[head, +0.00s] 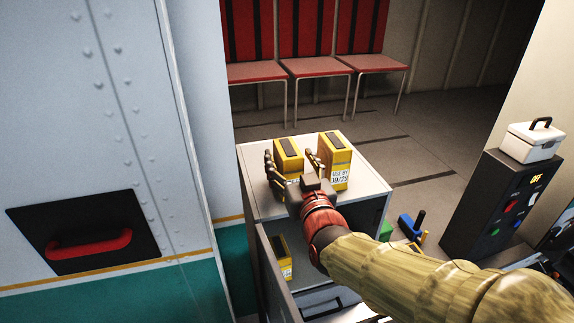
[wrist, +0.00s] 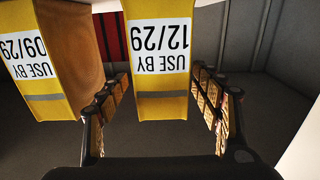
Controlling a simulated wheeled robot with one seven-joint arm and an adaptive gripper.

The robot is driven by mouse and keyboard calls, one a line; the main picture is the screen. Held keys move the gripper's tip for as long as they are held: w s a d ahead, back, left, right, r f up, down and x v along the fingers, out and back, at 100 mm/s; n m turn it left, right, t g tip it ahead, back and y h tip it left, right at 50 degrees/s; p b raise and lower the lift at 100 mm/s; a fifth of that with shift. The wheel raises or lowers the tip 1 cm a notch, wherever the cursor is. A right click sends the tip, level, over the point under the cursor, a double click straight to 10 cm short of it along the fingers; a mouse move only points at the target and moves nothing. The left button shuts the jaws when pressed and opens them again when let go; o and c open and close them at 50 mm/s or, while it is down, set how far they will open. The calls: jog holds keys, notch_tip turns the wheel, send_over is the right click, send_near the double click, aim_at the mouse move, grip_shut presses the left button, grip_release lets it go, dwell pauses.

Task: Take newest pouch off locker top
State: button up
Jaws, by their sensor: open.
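Two yellow pouches stand upright on the grey locker top (head: 255,205). The left pouch in the head view (head: 289,147) is labelled "USE BY 12/29" in the wrist view (wrist: 158,45), where the print is upside down. The other pouch (head: 336,155) reads "USE BY 09/29"; it also shows at the left of the wrist view (wrist: 38,60). My gripper (head: 293,168) is open, with one finger on either side of the 12/29 pouch. In the wrist view, gaps show between the fingers and that pouch. The gripper partly hides its lower part in the head view.
Below the locker top, an open compartment holds another yellow pouch (head: 284,258). Red seats (head: 305,68) line the back wall. A dark cabinet (head: 490,205) with a white case (head: 532,141) stands at the right. A blue tool (head: 411,228) lies near the locker's right side.

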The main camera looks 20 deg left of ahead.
jog(key=shift+f+p+x, duration=0.15)
jog(key=shift+p+x, duration=0.5)
jog(key=shift+x, duration=0.85)
jog(key=shift+f+p+x, duration=0.15)
jog(key=shift+p+x, duration=0.5)
jog(key=shift+x, duration=0.85)
jog(key=shift+a, duration=0.1)
jog(key=shift+s, duration=0.1)
jog(key=c, duration=0.3)
grip_shut()
jog(key=shift+r, duration=0.1)
